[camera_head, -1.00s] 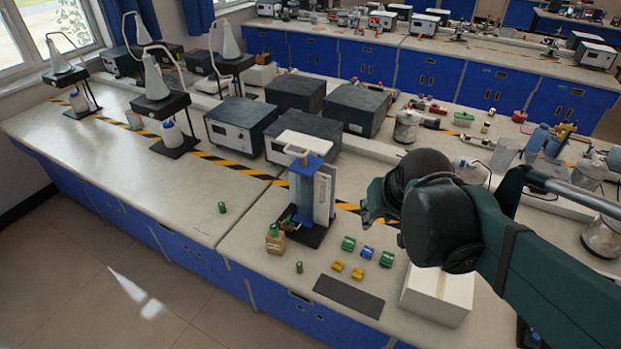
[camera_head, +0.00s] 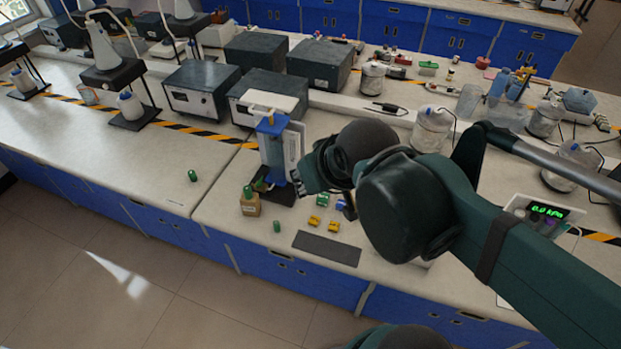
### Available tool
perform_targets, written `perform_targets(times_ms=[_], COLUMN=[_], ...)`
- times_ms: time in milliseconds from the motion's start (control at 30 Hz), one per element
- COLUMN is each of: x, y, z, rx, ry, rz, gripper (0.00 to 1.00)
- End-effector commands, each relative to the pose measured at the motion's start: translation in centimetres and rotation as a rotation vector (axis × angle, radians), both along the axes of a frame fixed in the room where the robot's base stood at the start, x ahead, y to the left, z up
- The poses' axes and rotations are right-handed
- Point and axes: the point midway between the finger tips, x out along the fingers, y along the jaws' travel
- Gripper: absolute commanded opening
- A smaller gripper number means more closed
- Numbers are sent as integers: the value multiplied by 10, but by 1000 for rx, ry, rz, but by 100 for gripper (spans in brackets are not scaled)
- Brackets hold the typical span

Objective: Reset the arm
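My arm reaches in from the lower right, dark green, over the lab bench (camera_head: 225,217). Its end, my gripper (camera_head: 303,182), points left beside a blue and clear upright apparatus (camera_head: 273,150). The fingers are small and dark here, and I cannot tell whether they are open or shut. Whether the gripper touches the apparatus is also unclear. Nothing is plainly held. My arm hides part of the bench and most of the white box below it.
Grey-black instruments (camera_head: 258,53) stand behind. A meter with green digits (camera_head: 541,211) is at right. The left bench top is mostly clear.

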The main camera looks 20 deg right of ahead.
Motion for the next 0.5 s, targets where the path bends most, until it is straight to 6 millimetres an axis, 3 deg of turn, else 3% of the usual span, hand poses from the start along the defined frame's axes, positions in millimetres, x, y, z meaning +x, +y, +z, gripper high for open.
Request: perform_targets(times_ms=[233, 500], x=[0, 0], y=[0, 0], z=[-9, -40], rx=[0, 1], ry=[0, 0], rz=[0, -1], gripper=[28, 28])
